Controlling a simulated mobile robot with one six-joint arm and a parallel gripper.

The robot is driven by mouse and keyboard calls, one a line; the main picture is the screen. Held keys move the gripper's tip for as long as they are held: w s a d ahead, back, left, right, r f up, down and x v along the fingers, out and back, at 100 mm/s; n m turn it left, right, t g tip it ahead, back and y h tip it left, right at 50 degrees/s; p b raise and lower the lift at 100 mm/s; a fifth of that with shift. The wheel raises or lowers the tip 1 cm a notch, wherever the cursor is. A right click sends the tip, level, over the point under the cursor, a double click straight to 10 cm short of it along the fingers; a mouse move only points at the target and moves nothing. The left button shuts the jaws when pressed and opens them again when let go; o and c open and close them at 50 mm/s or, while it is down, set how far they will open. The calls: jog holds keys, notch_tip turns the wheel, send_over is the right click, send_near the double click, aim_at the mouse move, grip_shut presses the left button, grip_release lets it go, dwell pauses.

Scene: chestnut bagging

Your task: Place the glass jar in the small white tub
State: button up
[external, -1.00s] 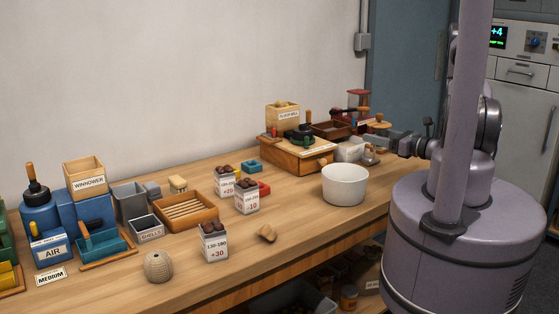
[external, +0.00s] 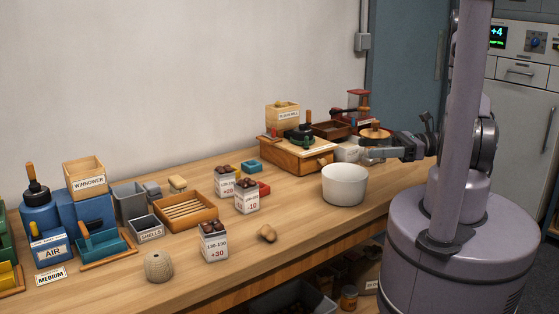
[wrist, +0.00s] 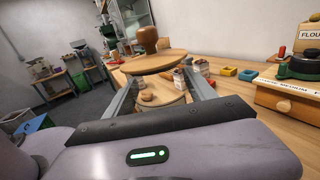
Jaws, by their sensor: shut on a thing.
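My gripper (external: 372,152) is shut on the glass jar, which has a round wooden lid (external: 375,136) with a brown knob. In the wrist view, the lid (wrist: 152,65) sits just beyond and between my two fingers (wrist: 155,88). The jar's clear body is hard to make out; small brown pieces and a tan disc show through or below it. A white tub (external: 345,186) stands upright on the bench, in front of and left of my gripper, apart from the jar. A smaller pale container (external: 346,151) stands behind it, partly hidden near my gripper.
A wooden mill (external: 290,153) stands behind and left of the tub. The bench front between tub and edge is clear.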

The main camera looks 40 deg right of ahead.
jog(key=w+f+b, duration=0.3)
jog(key=w+f, duration=0.1)
jog(key=w, duration=0.3)
jog(key=shift+w+d, duration=0.2)
jog(key=shift+d, duration=0.2)
jog(key=shift+f, duration=0.1)
jog(key=shift+f+b, duration=0.3)
jog(key=shift+f, duration=0.1)
jog(key=o, duration=1.6)
jog(key=shift+o, duration=0.2)
